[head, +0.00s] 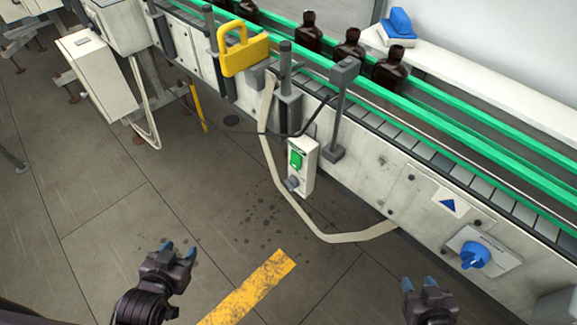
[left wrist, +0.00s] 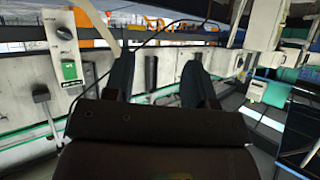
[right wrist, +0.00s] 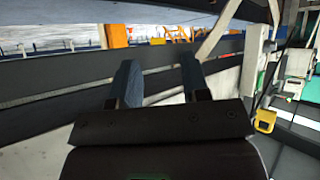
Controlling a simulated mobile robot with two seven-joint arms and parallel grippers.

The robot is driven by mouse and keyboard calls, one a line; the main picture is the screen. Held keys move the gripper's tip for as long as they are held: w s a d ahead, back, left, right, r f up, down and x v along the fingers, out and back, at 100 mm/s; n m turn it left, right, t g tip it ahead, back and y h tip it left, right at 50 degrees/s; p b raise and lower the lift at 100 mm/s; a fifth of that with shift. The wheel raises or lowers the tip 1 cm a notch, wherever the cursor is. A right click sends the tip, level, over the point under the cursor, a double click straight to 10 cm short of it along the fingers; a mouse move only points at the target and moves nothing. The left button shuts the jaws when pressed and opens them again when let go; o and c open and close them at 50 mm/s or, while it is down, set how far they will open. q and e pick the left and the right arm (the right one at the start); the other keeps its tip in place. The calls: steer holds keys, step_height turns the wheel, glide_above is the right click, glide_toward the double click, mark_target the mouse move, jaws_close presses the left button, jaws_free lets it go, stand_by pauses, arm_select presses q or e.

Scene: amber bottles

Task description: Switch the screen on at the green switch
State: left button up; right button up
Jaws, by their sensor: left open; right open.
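The green switch (head: 296,158) sits on a small white box (head: 303,172) at the conveyor's side, above a dark grey knob (head: 292,183). The green switch also shows in the left wrist view (left wrist: 69,71), left of the fingers. My left gripper (head: 179,249) is open and empty, low and to the left of the box, well apart from it. My right gripper (head: 420,284) is open and empty, low and to the right of the box, also apart from it. No screen can be made out in the head view.
The conveyor (head: 400,165) with green rails carries several amber bottles (head: 390,68). A yellow padlock-shaped piece (head: 243,52) stands at its near edge. A blue rotary knob (head: 474,255) is on the panel at right. A pale hose (head: 290,200) loops below the box. The floor in front is open.

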arm_select(q)
steer(key=w+d+r+m+h, duration=0.1)
steer(key=w+d+r, duration=0.1)
steer(key=w, duration=0.1)
steer(key=w+d+r+m+t+h+p, duration=0.1)
steer(key=w+d+r, duration=0.1)
steer(key=w, duration=0.1)
steer(key=w+d+r+m+h, duration=0.1)
steer(key=w+d+r+h, duration=0.1)
steer(key=w+d, duration=0.1)
steer(key=shift+w+d, duration=0.1)
jaws_close()
steer(key=w+d+n+h+p, duration=0.1)
steer(key=d+n+h, duration=0.5)
steer(key=n, duration=0.8)
steer(key=shift+w+d+r+n+p, duration=0.3)
steer(key=shift+w+d+r, duration=0.1)
